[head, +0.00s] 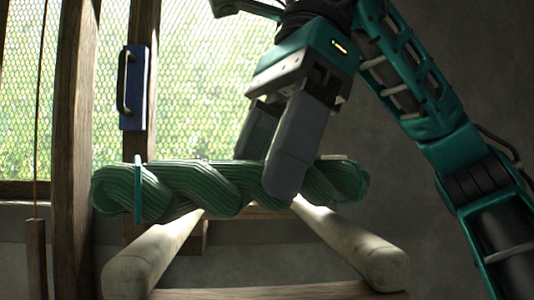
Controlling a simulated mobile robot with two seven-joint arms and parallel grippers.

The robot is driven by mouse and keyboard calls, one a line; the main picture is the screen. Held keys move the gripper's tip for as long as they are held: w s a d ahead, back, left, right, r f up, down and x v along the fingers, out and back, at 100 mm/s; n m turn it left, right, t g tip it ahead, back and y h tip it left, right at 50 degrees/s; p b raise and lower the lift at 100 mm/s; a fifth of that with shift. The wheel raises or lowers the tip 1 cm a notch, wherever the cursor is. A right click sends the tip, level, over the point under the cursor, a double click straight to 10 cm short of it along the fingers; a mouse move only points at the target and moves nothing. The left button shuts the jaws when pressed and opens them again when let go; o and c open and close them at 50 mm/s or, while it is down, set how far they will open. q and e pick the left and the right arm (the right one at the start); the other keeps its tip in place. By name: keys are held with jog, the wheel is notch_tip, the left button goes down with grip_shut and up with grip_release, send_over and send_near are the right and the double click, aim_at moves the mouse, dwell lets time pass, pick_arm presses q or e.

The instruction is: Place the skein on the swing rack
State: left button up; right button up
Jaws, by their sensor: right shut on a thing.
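The skein (205,188) is a thick green twisted bundle with a tie near each end. It lies level across the view, over the two pale rounded bars of the swing rack (345,245). My right gripper (275,175) comes from above and is shut on the skein right of its middle. The fingers hide part of the skein. I cannot tell whether the skein rests on the bars or is held just above them. My left gripper is not in view.
A wooden post (76,120) stands at the left, close to the skein's left end. A blue plate with a handle (133,88) is fixed on another upright behind. A mesh window (205,75) fills the back left. A wooden crosspiece (265,294) runs along the bottom.

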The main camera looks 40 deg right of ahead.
jog(key=shift+f, duration=0.4)
jog(key=o, duration=1.3)
jog(key=shift+o, duration=0.2)
jog(key=p+v, duration=0.7)
jog(key=v, duration=0.3)
jog(key=shift+r, duration=0.4)
jog(key=shift+v, duration=1.1)
